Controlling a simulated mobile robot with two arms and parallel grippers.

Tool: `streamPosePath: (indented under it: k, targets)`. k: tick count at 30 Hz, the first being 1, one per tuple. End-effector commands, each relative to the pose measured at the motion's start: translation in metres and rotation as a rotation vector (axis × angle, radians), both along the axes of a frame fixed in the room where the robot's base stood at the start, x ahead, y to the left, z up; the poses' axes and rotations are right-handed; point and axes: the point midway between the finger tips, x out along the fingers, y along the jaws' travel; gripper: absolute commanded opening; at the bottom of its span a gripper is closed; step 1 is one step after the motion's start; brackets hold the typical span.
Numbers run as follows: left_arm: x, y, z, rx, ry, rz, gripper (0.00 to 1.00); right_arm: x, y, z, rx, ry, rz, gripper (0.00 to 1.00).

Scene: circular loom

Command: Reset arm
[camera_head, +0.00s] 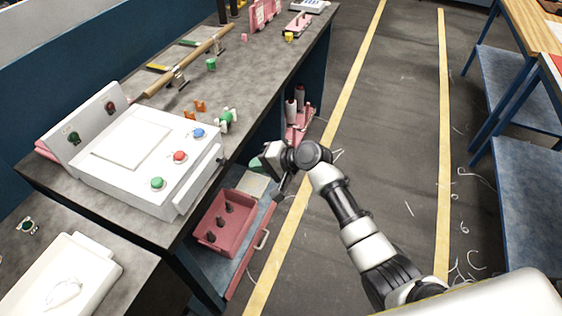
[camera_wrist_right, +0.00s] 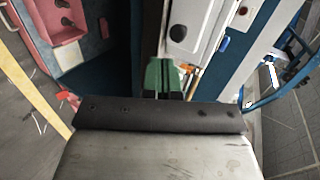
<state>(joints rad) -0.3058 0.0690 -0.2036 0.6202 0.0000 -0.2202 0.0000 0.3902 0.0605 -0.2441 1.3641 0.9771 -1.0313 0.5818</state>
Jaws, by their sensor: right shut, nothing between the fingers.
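My right arm reaches in from the lower right of the head view. Its gripper (camera_head: 257,163) is over the space in front of the grey workbench (camera_head: 252,75), beside the white machine and above the open pink drawer area. In the wrist view the green fingertips of the right gripper (camera_wrist_right: 163,76) are together, with nothing held between them. The gripper appears apart from the machine and bench. My left arm and gripper do not show in either view.
A white machine (camera_head: 125,145) with coloured buttons stands on the bench. A pink bin (camera_head: 228,222) with dark pegs sits on a shelf below. White spools (camera_head: 296,100) stand beyond. A white box (camera_head: 62,282) is at lower left.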

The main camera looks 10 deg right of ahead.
Motion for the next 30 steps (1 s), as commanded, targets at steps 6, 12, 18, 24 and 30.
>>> streamPosePath:
  k: [6,12,18,24,30]
  targets:
    - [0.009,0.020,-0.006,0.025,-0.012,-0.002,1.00,-0.016,-0.029,0.016,-0.003,-0.002,-0.002,0.00]
    - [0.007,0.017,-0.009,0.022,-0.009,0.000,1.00,-0.026,-0.046,0.028,-0.002,0.000,0.000,0.00]
    - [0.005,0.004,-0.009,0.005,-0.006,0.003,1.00,-0.028,-0.049,0.031,-0.001,0.001,-0.001,0.00]
    - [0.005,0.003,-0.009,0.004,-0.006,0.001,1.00,-0.031,-0.059,-0.016,-0.065,0.027,-0.044,0.00]
    - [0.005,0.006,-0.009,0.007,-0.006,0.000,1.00,-0.068,-0.092,-0.148,-0.300,0.077,-0.114,0.00]
